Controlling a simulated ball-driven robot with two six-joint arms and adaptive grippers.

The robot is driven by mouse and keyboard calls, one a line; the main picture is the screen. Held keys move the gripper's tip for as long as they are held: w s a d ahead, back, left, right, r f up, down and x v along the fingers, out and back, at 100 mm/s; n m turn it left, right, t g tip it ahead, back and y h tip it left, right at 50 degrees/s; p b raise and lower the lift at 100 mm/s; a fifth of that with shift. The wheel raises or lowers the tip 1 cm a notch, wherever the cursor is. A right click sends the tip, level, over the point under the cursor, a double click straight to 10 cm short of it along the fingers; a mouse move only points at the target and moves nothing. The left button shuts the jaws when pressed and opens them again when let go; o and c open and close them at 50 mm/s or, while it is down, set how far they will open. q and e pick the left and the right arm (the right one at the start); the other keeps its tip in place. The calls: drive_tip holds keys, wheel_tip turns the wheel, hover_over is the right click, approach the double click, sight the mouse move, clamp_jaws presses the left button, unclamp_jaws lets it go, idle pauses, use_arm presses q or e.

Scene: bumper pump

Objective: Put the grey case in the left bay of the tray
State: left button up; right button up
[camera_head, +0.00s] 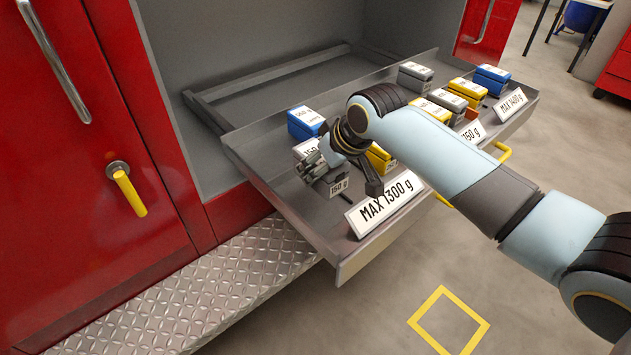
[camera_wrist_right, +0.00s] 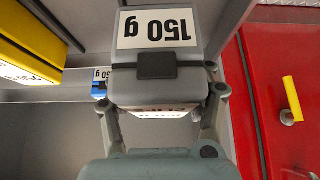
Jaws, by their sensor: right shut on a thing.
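My left gripper is not in view.
A blue case (camera_head: 305,122) stands just behind the held case. A yellow case (camera_head: 380,158) is to its right, partly behind my arm. Several grey, yellow and blue cases fill the bays farther right. The red cabinet door (camera_head: 75,190) is at left.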

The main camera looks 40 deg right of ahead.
sight(315, 184)
drive_tip(key=shift+w+a+f, duration=0.35)
drive_tip(key=shift+a+f, duration=0.1)
drive_tip(key=shift+f, duration=0.1)
wheel_tip(315, 184, down, 4)
drive_tip(key=shift+r, duration=0.25)
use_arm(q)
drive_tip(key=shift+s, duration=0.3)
use_arm(e)
drive_tip(key=shift+f, duration=0.1)
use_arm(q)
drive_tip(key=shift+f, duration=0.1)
use_arm(e)
drive_tip(key=o, duration=1.3)
drive_tip(key=shift+f, duration=0.15)
drive_tip(key=shift+c, duration=0.2)
drive_tip(key=shift+s, duration=0.1)
